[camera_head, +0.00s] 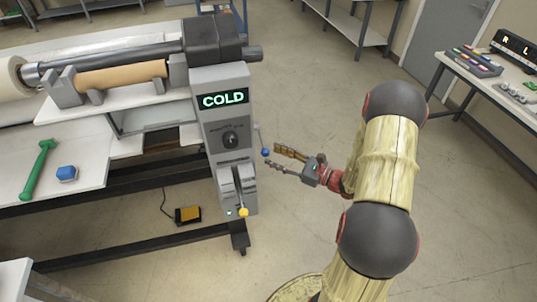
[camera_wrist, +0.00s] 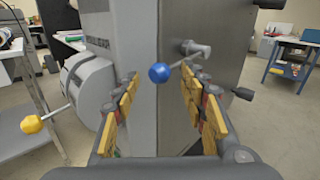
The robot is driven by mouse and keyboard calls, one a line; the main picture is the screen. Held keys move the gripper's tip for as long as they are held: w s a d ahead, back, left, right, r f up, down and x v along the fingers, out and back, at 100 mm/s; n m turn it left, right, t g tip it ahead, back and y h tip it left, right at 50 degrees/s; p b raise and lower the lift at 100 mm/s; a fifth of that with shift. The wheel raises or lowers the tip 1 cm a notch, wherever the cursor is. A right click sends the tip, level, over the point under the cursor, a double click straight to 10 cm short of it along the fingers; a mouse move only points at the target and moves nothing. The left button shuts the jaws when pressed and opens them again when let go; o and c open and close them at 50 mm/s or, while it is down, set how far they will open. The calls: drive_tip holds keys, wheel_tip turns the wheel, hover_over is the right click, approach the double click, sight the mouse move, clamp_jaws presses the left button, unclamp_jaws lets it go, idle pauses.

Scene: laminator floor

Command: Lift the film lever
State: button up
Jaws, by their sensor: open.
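A lever with a blue ball knob (camera_head: 265,152) sticks out from the right side of the grey control housing (camera_head: 222,110). In the wrist view the blue knob (camera_wrist: 159,73) sits on a thin rod running to a grey pivot. A second lever, with a yellow knob (camera_head: 243,212), is on the housing's front; its yellow knob (camera_wrist: 31,124) also shows at left in the wrist view. Which one is the film lever is not labelled. My gripper (camera_head: 273,159) is open and empty, its fingertips close to the blue knob. In the wrist view the knob appears between the fingers (camera_wrist: 161,84); contact cannot be told.
The housing lit "COLD" stands at the end of the laminator, below its rollers (camera_head: 110,70). A green hammer-like tool (camera_head: 40,168) and a blue item (camera_head: 66,173) lie on the left table. A side table (camera_head: 490,80) is at right. Floor between is clear.

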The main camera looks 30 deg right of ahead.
sight(269, 153)
drive_tip(key=shift+x, duration=1.55)
drive_tip(key=shift+c, duration=0.7)
clamp_jaws()
